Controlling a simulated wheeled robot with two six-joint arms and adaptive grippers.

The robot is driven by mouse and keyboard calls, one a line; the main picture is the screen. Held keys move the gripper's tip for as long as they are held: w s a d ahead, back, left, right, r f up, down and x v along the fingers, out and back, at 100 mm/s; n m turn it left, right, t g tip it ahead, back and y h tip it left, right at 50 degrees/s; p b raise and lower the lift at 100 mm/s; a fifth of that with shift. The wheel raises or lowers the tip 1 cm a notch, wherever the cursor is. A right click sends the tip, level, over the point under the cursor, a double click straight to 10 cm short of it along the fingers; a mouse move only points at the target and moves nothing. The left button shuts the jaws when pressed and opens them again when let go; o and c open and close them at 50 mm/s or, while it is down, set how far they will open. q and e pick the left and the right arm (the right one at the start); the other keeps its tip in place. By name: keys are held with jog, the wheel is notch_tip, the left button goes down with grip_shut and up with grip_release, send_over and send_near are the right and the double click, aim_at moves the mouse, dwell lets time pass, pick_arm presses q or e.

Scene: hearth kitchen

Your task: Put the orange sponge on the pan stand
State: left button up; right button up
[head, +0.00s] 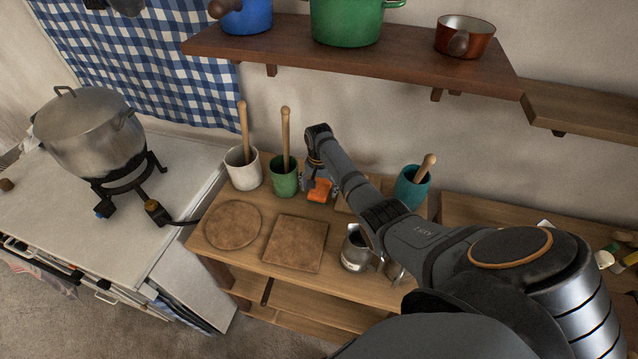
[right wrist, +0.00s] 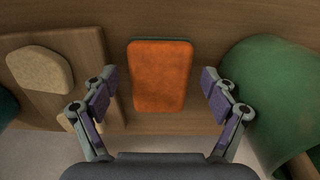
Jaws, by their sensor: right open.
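The orange sponge (head: 320,190) lies on the wooden table (head: 262,257), near its back. It has a thin dark edge in the right wrist view (right wrist: 160,77). My right gripper (head: 318,182) is over the sponge and open; in the right wrist view (right wrist: 160,86) one finger is on each side of the sponge with gaps. A round brown board (head: 233,224) and a square brown board (head: 295,243) lie bare on the table's front left part. I cannot tell which of them is the pan stand. My left gripper is not in view.
A green cup (head: 284,176) with a wooden handle stands close to the gripper; a white cup (head: 243,168) is beside it. A cutting board with beige pieces (right wrist: 38,68) lies on the other side. A metal jug (head: 355,250) stands in front. A shelf (head: 340,62) hangs above.

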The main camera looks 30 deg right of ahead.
aim_at(319, 191)
notch_tip(319, 191, up, 12)
jog(key=b, duration=0.1)
jog(key=shift+a+f, duration=0.1)
jog(key=shift+f, duration=0.1)
dwell(0.4)
